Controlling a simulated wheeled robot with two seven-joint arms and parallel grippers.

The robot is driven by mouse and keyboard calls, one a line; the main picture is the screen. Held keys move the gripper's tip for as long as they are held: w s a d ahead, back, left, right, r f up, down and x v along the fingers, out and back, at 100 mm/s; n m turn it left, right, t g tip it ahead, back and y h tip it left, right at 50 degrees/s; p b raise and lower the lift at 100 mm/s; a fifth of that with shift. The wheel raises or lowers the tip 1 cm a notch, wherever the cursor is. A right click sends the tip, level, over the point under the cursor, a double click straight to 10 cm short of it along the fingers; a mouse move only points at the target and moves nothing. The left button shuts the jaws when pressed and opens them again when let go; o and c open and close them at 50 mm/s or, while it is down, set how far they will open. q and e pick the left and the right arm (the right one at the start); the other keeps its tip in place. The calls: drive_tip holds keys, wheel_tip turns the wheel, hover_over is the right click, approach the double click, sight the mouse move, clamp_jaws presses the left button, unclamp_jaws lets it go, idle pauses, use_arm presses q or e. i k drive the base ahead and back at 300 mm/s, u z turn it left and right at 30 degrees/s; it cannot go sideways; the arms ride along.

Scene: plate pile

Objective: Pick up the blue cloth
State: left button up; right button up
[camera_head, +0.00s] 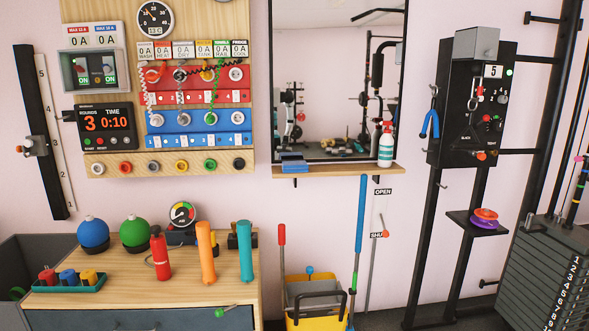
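A small folded blue item (294,166), which looks like the blue cloth, lies on the left part of the narrow wooden shelf (345,171) below the mirror. It appears flat and stacked, with its near edge close to the shelf's front. A white spray bottle (386,145) with a red top stands upright at the right end of the same shelf, apart from the cloth. Neither of my grippers shows in the head view, so I cannot see what they hold.
A wooden cabinet (130,283) with bottles, balls and a tray stands at the left. A yellow mop bucket (317,318) with upright handles stands below the shelf. A blue pole (360,228) rises by the shelf's front. A black rack with a weight stack (540,285) is right.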

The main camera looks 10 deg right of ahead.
sight(298, 167)
drive_tip(key=z, duration=0.25)
drive_tip(key=i, duration=1.3)
drive_tip(key=u, duration=0.25)
